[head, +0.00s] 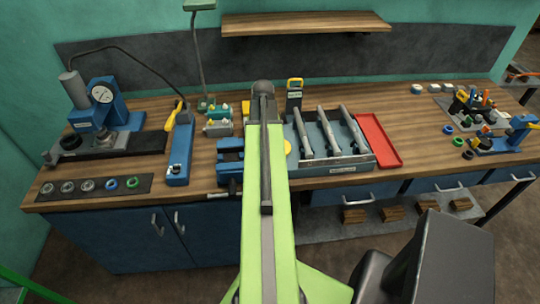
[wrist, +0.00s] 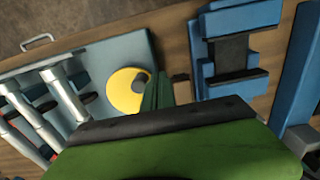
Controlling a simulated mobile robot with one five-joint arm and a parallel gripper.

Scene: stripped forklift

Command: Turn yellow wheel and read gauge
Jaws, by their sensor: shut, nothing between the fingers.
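The yellow wheel (wrist: 127,90) is a flat disc with a dark knob near its right edge. It is on the blue-grey case (wrist: 105,62) in the wrist view. In the head view only a sliver of the wheel (head: 288,147) shows beside my light green arm. My gripper (wrist: 158,92) is shut and empty, its dark green tip at the wheel's right edge, close to the knob. I cannot tell whether it touches. A round white dial gauge (head: 102,94) stands on a blue stand at the left of the bench; its reading is too small to make out.
The grey case (head: 345,162) holds several metal cylinders. A red tray (head: 377,141) lies to its right. A blue vise (wrist: 236,45) stands close beside the wheel. A blue bar with a yellow lever (head: 178,148) is further left.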

